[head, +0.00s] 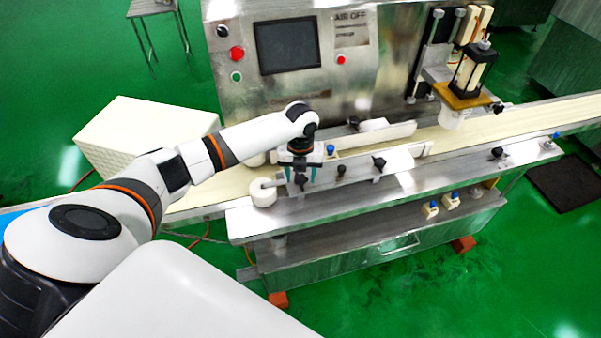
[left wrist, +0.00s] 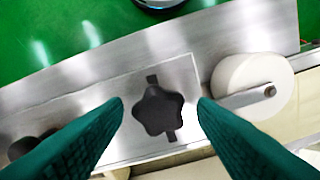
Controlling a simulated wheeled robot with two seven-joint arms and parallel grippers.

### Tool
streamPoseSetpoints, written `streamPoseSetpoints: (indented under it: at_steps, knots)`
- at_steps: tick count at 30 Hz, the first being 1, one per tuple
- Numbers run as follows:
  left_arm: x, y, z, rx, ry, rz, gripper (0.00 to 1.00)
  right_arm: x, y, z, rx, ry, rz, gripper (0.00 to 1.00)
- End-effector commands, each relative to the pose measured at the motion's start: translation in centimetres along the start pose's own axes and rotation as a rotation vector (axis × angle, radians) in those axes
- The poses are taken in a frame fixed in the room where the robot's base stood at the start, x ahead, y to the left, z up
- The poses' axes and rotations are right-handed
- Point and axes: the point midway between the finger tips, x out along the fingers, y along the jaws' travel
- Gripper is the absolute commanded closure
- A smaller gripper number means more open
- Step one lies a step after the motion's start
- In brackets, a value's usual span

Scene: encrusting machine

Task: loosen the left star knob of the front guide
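The left star knob (left wrist: 158,110) is black and five-lobed, on a slotted metal plate in the left wrist view. My left gripper (left wrist: 160,106) is open, with one teal finger on each side of the knob and a narrow gap to each. I cannot tell whether the fingertips are down at the knob's height. In the head view my left gripper (head: 301,180) points down at the left end of the front guide (head: 400,155) and mostly covers that knob. Another star knob (head: 380,163) stands further right. My right gripper is not in view.
A white roller (head: 263,193) on a rod sits close left of my gripper; it also shows in the left wrist view (left wrist: 255,85). A dark round knob (head: 341,171) stands to the right. The conveyor belt (head: 520,115) runs behind, below the control panel (head: 285,46).

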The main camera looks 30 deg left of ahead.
Motion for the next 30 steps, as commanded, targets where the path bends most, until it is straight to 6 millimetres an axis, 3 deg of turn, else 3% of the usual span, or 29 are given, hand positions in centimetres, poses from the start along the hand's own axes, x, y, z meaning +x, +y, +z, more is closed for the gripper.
streamPoseSetpoints:
  at_steps: [1, 7, 19, 30]
  knots:
    - [0.0, 0.0, 0.0, 0.0, 0.0, 0.0, 0.57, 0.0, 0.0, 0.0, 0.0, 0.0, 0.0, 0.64]
    - [0.0, 0.0, 0.0, 0.0, 0.0, 0.0, 0.88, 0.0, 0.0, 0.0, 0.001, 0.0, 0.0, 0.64]
    - [-0.3, 0.0, 0.0, -0.084, -0.001, -0.002, 0.88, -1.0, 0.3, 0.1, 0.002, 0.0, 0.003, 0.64]
    - [-0.5, 0.0, 0.0, -0.387, -0.002, 0.0, 0.88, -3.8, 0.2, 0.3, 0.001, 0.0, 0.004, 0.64]
